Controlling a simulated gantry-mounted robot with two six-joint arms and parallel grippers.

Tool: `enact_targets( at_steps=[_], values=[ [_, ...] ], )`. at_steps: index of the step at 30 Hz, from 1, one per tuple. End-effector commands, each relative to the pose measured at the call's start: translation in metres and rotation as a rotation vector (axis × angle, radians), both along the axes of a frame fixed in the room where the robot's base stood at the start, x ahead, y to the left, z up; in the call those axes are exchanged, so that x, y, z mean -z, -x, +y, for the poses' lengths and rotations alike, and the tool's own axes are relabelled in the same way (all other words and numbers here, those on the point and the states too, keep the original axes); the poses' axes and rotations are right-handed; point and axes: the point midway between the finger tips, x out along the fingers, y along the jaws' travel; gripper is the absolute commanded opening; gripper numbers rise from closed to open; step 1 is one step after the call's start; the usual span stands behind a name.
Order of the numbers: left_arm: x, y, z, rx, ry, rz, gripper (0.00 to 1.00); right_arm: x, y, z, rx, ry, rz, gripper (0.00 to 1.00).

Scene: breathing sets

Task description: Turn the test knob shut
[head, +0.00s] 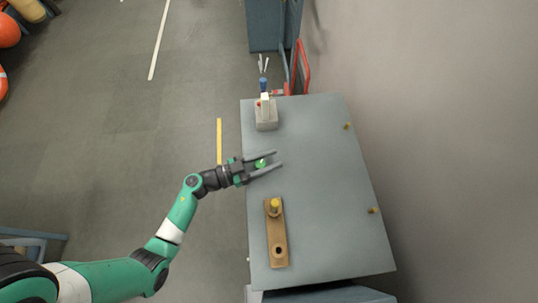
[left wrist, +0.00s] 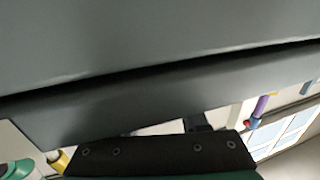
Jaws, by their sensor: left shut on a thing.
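My left gripper (head: 277,160) reaches over the left edge of the grey bench top, between the brown block and the grey box. Its two fingers lie either side of a small green piece (head: 261,163) and are shut on it. The left wrist view shows mostly a blurred grey surface, with no fingertips clear.
The grey bench (head: 325,170) has two small brass fittings along its right side. A red frame (head: 301,68) is behind the bench. The right half of the bench top is clear.

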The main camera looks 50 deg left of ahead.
Motion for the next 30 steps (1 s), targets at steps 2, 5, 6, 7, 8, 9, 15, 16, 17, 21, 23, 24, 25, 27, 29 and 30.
enact_targets(
  at_steps=[2,5,6,7,8,9,15,16,17,21,23,24,25,27,29,30],
  values=[
    [0.0,0.0,0.001,0.058,0.0,0.0,0.0,0.0,0.0,0.0,0.0,0.0,0.0,0.5],
    [0.0,0.001,-0.002,0.14,-0.001,0.0,0.0,0.0,0.0,0.0,0.0,0.0,0.0,0.5],
    [0.0,0.001,-0.003,0.171,-0.001,0.0,0.0,0.0,0.0,0.0,0.0,0.0,0.0,0.5],
    [0.0,0.002,-0.003,0.194,0.0,0.001,0.0,0.001,0.0,0.0,0.0,0.0,0.0,0.5],
    [0.0,0.002,-0.004,0.216,0.0,0.001,0.0,0.001,0.0,0.0,0.0,0.0,0.0,0.5],
    [0.001,0.003,-0.005,0.243,0.0,0.001,0.0,0.001,0.0,0.0,0.0,0.0,0.0,0.5],
    [0.001,0.005,-0.008,0.358,-0.001,0.002,0.0,0.005,0.0,0.0,0.0,0.0,0.0,0.5],
    [0.001,0.006,-0.009,0.371,-0.001,0.002,0.0,0.005,0.0,0.0,0.0,0.0,0.0,0.5],
    [0.001,0.006,-0.009,0.382,-0.001,0.002,0.0,0.005,0.0,0.0,0.0,0.0,0.0,0.5],
    [0.001,0.007,-0.01,0.42,-0.001,0.0,0.0,0.007,0.0,0.0,0.0,0.0,0.0,0.5],
    [0.001,0.007,-0.01,0.428,-0.001,0.002,0.0,0.007,0.0,0.0,0.0,0.0,0.0,0.5],
    [0.001,0.008,-0.01,0.432,-0.001,0.002,0.0,0.007,0.0,0.0,0.0,0.0,0.0,0.5],
    [0.001,0.008,-0.011,0.435,-0.001,0.002,0.0,0.007,0.0,0.0,0.0,0.0,0.0,0.5],
    [0.001,0.008,-0.011,0.438,-0.001,0.002,0.0,0.007,0.0,0.0,0.0,0.0,0.0,0.5],
    [0.001,0.008,-0.011,0.438,-0.001,0.002,0.0,0.007,0.0,0.0,0.0,0.0,0.0,0.5],
    [0.001,0.008,-0.011,0.438,-0.001,0.002,0.0,0.007,0.0,0.0,0.0,0.0,0.0,0.5]
  ],
)
